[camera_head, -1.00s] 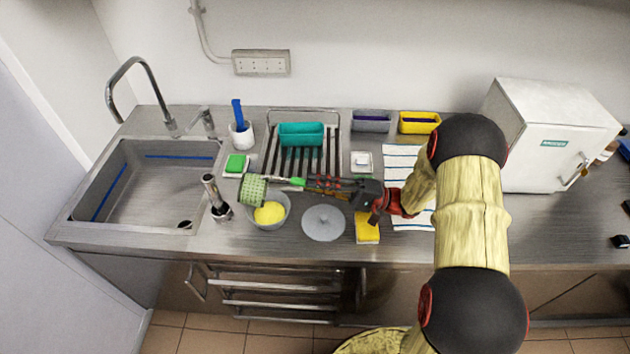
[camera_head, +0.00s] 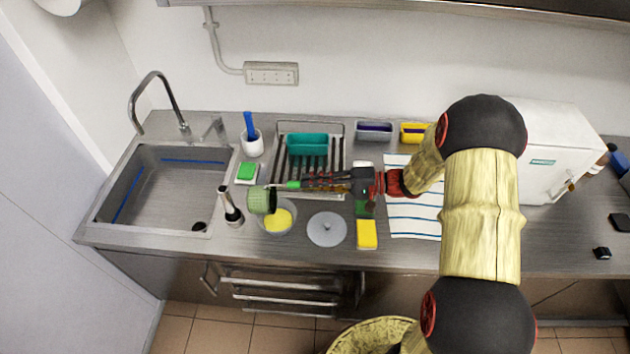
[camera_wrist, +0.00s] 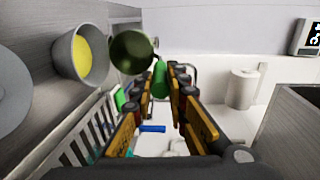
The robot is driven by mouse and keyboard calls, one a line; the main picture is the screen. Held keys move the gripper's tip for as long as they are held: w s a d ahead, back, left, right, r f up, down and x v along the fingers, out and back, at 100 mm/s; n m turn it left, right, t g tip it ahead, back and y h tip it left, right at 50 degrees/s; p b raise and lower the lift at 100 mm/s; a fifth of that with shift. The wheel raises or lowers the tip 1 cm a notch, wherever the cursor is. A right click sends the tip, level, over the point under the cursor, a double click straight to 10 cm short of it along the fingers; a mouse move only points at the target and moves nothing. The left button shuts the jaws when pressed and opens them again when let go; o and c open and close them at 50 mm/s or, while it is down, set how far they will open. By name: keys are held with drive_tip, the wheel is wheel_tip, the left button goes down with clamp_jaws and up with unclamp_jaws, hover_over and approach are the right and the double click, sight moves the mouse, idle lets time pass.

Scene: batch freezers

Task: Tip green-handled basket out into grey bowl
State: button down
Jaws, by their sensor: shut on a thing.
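The green-handled basket (camera_head: 262,200) is held in the air, tilted on its side over the left rim of the grey bowl. Its green handle (camera_head: 292,185) is between the fingers of my gripper (camera_head: 306,183), which is shut on it. In the wrist view the basket (camera_wrist: 131,52) shows its dark round side beyond the handle (camera_wrist: 159,78), and my fingers (camera_wrist: 160,90) flank the handle. The grey bowl (camera_head: 290,231) holds yellow contents (camera_head: 278,220); it also shows in the wrist view (camera_wrist: 66,68). Whether anything remains inside the basket cannot be seen.
A grey lid (camera_head: 327,230) and yellow sponge (camera_head: 367,235) lie right of the bowl. A stick blender (camera_head: 231,208) stands left of it, near the sink (camera_head: 150,225). A rack with a teal tub (camera_head: 307,144) is behind. A striped towel (camera_head: 413,222) lies right.

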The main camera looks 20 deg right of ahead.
drive_tip(key=shift+w+a+r+g+h+p, duration=0.25)
drive_tip(key=shift+a+r+h+p, duration=0.8)
drive_tip(key=shift+p, duration=1.65)
drive_tip(key=shift+w+a+r+g+h+p, duration=0.3)
drive_tip(key=shift+a+r+h+p, duration=0.2)
drive_tip(key=shift+r+p, duration=1.7)
drive_tip(key=shift+w+a+r+g+h+p, duration=0.25)
drive_tip(key=shift+a+r+h+p, duration=0.55)
drive_tip(key=shift+p, duration=2.4)
drive_tip(key=w+a+r+g+h+p, duration=0.1)
drive_tip(key=w+a+g+h+p, duration=0.1)
drive_tip(key=a+h+p, duration=0.3)
drive_tip(key=w+a+r+g+h+p, duration=0.2)
drive_tip(key=a+h+p, duration=0.2)
drive_tip(key=a+h, duration=0.2)
drive_tip(key=shift+w+a+r+p, duration=0.15)
drive_tip(key=shift+w+a+p, duration=0.25)
drive_tip(key=shift+a, duration=0.45)
drive_tip(key=shift+s, duration=0.1)
